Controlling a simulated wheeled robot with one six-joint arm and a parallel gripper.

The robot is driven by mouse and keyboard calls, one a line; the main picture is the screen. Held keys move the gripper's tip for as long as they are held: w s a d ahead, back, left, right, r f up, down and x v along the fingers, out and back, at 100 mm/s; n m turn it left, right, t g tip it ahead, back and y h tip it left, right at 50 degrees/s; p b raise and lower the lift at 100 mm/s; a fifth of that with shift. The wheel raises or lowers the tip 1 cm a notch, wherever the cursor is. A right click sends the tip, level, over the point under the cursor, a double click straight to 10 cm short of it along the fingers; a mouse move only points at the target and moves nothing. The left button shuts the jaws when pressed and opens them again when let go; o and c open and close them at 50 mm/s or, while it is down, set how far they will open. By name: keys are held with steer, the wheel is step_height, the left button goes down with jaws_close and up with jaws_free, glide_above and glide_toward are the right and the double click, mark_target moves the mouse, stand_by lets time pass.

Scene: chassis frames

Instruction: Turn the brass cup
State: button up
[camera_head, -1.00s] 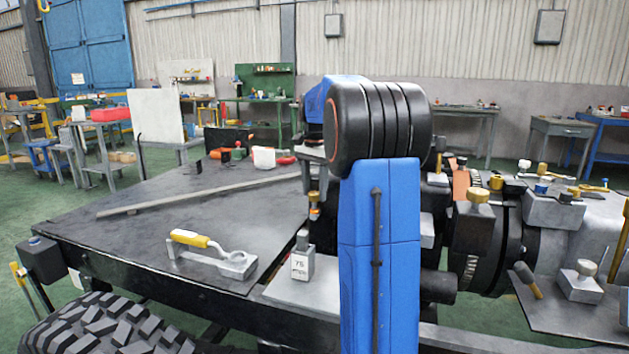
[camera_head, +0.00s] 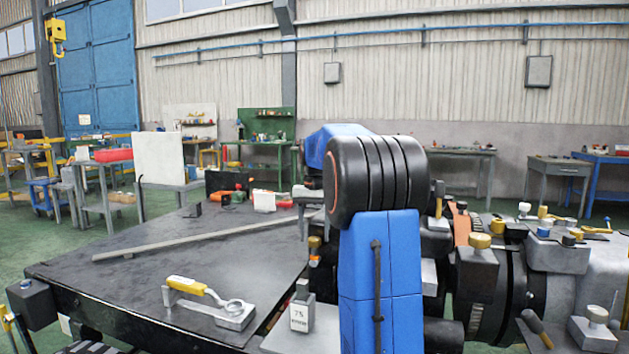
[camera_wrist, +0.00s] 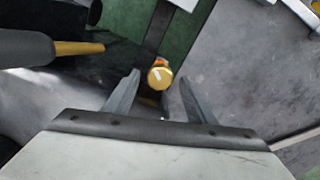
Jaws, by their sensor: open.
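The brass cup (camera_wrist: 159,77) shows as a round gold top with a pale mark and some orange at its far edge in the wrist view. In the head view a small brass top (camera_head: 314,242) shows just left of my blue arm, partly hidden. My gripper (camera_wrist: 160,92) is open, its two grey fingers on either side of the cup, with a gap visible on both sides. I cannot tell how far above the cup the fingertips are. In the head view my gripper (camera_head: 304,196) points down above the brass top.
A small grey block (camera_head: 301,313) and a yellow-handled clamp (camera_head: 210,304) are near the front. A long bar (camera_head: 190,240) lies across the dark bench top (camera_head: 130,280). Dark machinery (camera_head: 478,270) crowds the right. In the wrist view a yellow-tipped rod (camera_wrist: 78,48) is at left.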

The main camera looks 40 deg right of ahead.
step_height(320, 180, up, 16)
steer(key=m, duration=0.6)
glide_toward(314, 238)
step_height(314, 238, down, 8)
steer(key=shift+d+f, duration=0.15)
steer(key=shift+f, duration=0.05)
steer(key=n, duration=0.4)
steer(key=shift+r, duration=0.1)
steer(key=shift+r+n, duration=0.35)
steer(key=shift+n, duration=0.05)
step_height(314, 238, up, 17)
steer(key=shift+f, duration=0.15)
stand_by(0.6)
